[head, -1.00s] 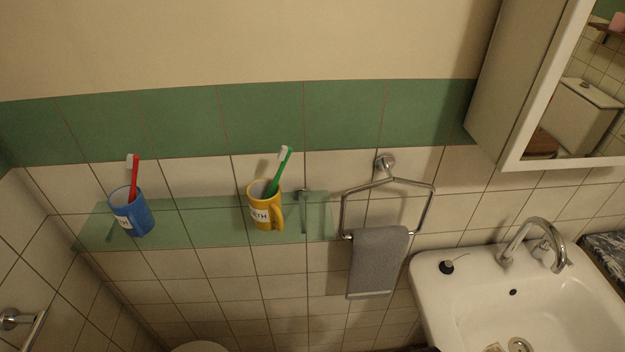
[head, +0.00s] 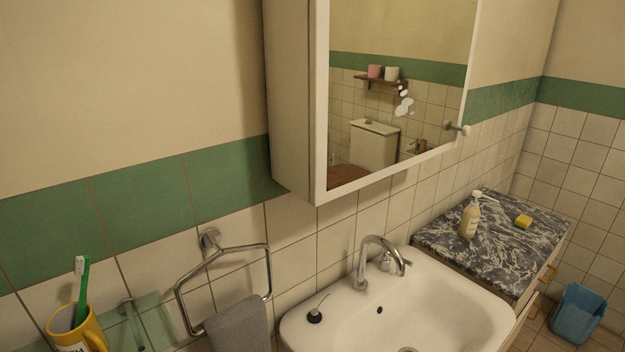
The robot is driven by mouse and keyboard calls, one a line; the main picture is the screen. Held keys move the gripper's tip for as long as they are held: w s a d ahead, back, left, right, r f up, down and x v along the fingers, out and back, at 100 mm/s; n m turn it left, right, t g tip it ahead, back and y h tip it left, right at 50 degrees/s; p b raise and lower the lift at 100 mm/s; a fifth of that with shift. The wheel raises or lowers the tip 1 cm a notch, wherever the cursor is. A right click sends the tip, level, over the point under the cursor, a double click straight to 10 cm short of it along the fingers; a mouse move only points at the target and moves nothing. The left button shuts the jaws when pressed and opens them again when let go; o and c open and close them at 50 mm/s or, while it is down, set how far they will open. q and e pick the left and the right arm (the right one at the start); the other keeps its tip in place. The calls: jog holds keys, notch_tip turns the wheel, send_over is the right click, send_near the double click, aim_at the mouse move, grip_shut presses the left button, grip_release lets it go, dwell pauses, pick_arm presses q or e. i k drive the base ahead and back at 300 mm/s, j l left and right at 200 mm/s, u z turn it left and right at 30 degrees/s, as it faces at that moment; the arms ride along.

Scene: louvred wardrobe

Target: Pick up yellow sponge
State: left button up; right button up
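A small yellow sponge (head: 523,222) lies on the dark marbled countertop (head: 464,254) at the right of the head view. It sits toward the right side of the counter, apart from the soap bottle. Nothing covers it. Neither of my grippers shows in the view.
A pump soap bottle (head: 470,217) stands left of the sponge. A white sink (head: 450,312) with a curved faucet (head: 377,258) adjoins the counter. A mirror cabinet (head: 293,110) juts out above. A blue bin (head: 577,313) stands on the floor at right. A grey towel (head: 238,328) hangs at left.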

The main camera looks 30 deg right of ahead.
aim_at(522, 221)
jog(key=z, duration=2.35)
jog(key=i+l+u, duration=0.1)
jog(key=u, duration=0.85)
jog(key=i+l+u, duration=0.2)
jog(key=l+u, duration=0.15)
jog(key=l, duration=0.2)
jog(key=i+l+u, duration=0.1)
jog(key=l+u, duration=0.25)
jog(key=l, duration=0.2)
jog(key=i+l+u, duration=0.1)
jog(key=l+u, duration=0.25)
jog(key=l, duration=0.2)
